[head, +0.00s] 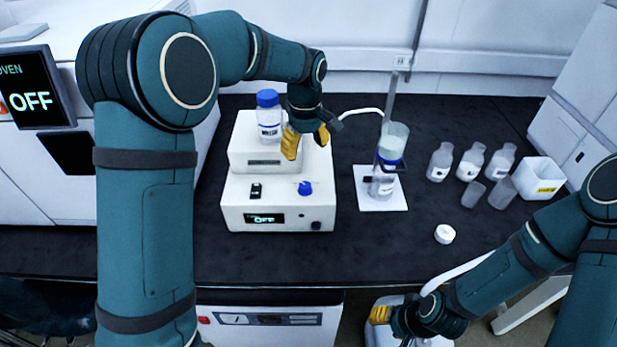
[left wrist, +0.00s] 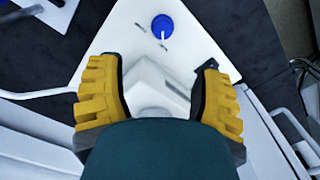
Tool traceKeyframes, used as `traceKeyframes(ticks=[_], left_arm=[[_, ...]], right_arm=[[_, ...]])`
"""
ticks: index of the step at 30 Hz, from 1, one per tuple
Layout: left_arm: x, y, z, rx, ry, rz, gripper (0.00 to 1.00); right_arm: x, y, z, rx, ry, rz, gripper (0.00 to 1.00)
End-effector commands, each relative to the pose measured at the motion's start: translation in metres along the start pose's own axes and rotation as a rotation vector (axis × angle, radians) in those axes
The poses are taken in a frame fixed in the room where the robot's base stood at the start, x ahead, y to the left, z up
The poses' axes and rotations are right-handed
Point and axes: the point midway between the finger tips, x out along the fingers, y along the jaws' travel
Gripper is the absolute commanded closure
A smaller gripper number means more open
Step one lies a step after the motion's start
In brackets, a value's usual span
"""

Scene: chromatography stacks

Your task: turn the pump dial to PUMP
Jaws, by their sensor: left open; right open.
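The white pump (head: 240,205) stands on the dark bench, with a raised rear block. Its blue dial (head: 305,188) is on the lower front top, and a small display (head: 265,218) on its front face reads OFF. The dial also shows in the left wrist view (left wrist: 162,27), with a short white pointer mark; its label text is too small to read. My left gripper (head: 306,142) is open and empty above the rear block, behind the dial and apart from it. My right gripper (head: 381,314) is open, low at the bench's front edge, partly hidden.
A blue-capped bottle (head: 268,115) stands on the rear block, close left of my left gripper. A small black switch (head: 256,191) is left of the dial. A column stand (head: 391,100), several bottles and a white box (head: 538,178) are right. Bench before the pump is clear.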

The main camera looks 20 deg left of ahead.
Motion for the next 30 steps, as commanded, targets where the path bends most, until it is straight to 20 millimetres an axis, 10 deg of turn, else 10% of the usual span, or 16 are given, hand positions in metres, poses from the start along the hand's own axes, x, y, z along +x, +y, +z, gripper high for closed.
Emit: traceKeyframes(ticks=[18, 30], left_arm=[[0.111, -0.001, 0.001, 0.001, -0.002, -0.002, 0.34], [0.132, 0.0, 0.0, 0.001, 0.0, 0.0, 0.34]], right_arm=[[0.022, 0.008, 0.0, -0.002, 0.005, 0.0, 0.53], [0.025, 0.009, -0.001, -0.003, 0.008, 0.0, 0.53]])
